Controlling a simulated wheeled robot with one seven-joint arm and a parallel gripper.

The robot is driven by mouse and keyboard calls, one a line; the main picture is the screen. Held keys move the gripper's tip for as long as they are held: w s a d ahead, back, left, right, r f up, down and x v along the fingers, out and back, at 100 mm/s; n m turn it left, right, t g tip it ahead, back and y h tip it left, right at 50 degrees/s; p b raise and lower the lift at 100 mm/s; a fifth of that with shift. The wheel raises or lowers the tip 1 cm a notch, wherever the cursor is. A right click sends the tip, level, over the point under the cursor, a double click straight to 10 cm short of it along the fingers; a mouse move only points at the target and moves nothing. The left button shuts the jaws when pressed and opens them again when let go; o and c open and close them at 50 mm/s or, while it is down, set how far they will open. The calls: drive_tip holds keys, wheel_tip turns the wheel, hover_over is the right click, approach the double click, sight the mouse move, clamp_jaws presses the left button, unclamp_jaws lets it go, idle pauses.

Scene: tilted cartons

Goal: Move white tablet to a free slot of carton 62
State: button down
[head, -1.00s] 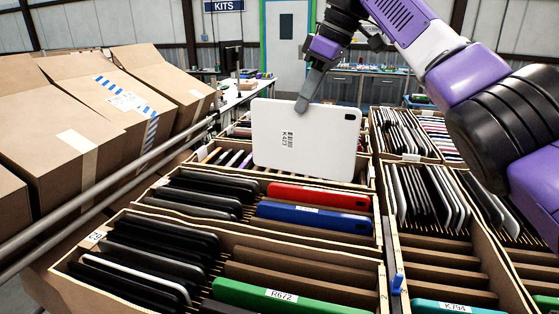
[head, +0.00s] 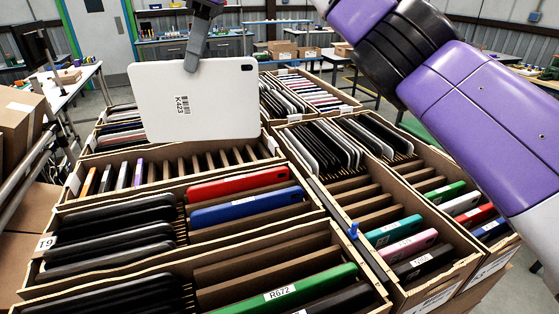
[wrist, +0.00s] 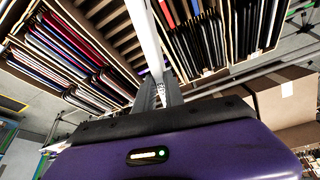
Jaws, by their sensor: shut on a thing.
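The white tablet (head: 196,100) has a label reading K423 and a dark camera spot in one corner. My gripper (head: 193,58) is shut on its top edge and holds it upright above the cartons in the head view. In the wrist view the tablet (wrist: 143,30) shows nearly edge-on between the fingers of my gripper (wrist: 160,90). No carton marked 62 can be read. One carton (head: 46,243) at the left has a label that looks like T9. Behind the tablet, a carton row is partly hidden.
Empty slots (head: 215,158) show below the tablet, and more (head: 365,200) in the right carton. Black tablets (head: 110,225), a red one (head: 238,183), a blue one (head: 247,206) and a green one (head: 285,290) fill other slots. A blue clip (head: 353,230) stands on a carton edge.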

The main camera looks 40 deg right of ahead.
drive_tip(key=s+a+f+n+p, duration=0.1)
drive_tip(key=s+f+p, duration=0.15)
drive_tip(key=s, duration=0.75)
drive_tip(key=s+a+f+n+g+p, duration=0.15)
drive_tip(key=s+f, duration=0.25)
drive_tip(key=s, duration=0.6)
drive_tip(key=s+a+f+n+t+p, duration=0.1)
drive_tip(key=s+f+p, duration=0.2)
drive_tip(key=s, duration=0.6)
wheel_tip(320, 180, down, 16)
drive_tip(key=b, duration=1.1)
drive_tip(key=shift+s+d+r+y+b, duration=0.15)
drive_tip(key=shift+y+b, duration=0.15)
drive_tip(key=shift+y, duration=0.1)
drive_tip(key=shift+f+m+g, duration=0.25)
drive_tip(key=shift+f, duration=0.05)
idle(0.6)
drive_tip(key=c, duration=1.3)
unclamp_jaws()
drive_tip(key=shift+c, duration=0.2)
